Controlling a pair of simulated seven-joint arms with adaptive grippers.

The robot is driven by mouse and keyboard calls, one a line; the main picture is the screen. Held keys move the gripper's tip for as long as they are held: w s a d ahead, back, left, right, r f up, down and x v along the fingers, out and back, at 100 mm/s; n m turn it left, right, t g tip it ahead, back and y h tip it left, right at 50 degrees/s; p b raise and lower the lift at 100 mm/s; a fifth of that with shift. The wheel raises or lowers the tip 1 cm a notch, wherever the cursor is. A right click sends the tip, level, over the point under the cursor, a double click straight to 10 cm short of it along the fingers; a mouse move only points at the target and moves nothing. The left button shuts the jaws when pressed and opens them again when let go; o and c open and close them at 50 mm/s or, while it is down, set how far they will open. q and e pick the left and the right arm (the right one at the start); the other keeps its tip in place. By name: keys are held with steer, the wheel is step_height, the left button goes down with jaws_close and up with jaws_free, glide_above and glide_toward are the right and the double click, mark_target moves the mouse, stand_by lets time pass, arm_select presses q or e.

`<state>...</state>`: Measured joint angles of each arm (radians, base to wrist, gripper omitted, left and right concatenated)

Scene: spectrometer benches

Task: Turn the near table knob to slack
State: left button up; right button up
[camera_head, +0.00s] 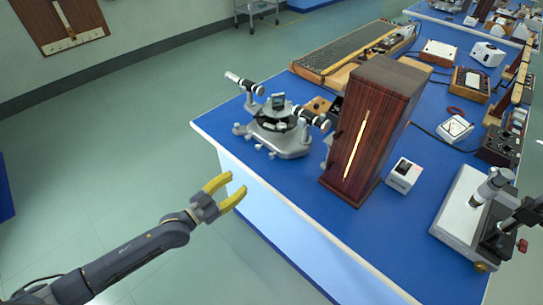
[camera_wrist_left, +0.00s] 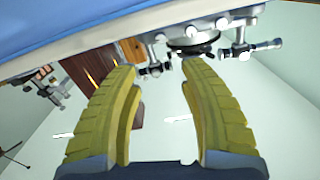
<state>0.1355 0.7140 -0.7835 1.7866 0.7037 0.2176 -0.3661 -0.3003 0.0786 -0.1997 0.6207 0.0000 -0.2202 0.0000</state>
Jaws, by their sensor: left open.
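A grey and black spectrometer (camera_head: 284,142) stands at the near left corner of the blue bench, with a dark round table and two telescope tubes. It also shows in the left wrist view (camera_wrist_left: 193,36), at the top, beyond my fingertips. Small knobs stick out at its base; the small knob at its left (camera_head: 238,129) shows, but I cannot tell which is the near table knob. My left gripper (camera_head: 236,184) has yellow fingers, open and empty. It is off the bench edge, lower left of the spectrometer and apart from it. My right gripper is not in view.
A tall dark wooden box (camera_head: 372,125) stands right of the spectrometer on the blue bench top (camera_head: 330,225). A small white box (camera_head: 403,176) and a microscope-like instrument (camera_head: 470,212) stand further right. The floor (camera_head: 100,170) left of the bench is clear.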

mark_target(270, 157)
arm_select(q)
steer(key=x, duration=1.7)
steer(key=shift+w+d+r, duration=0.1)
steer(key=shift+w+r, duration=0.15)
steer(key=shift+r, duration=0.05)
jaws_close()
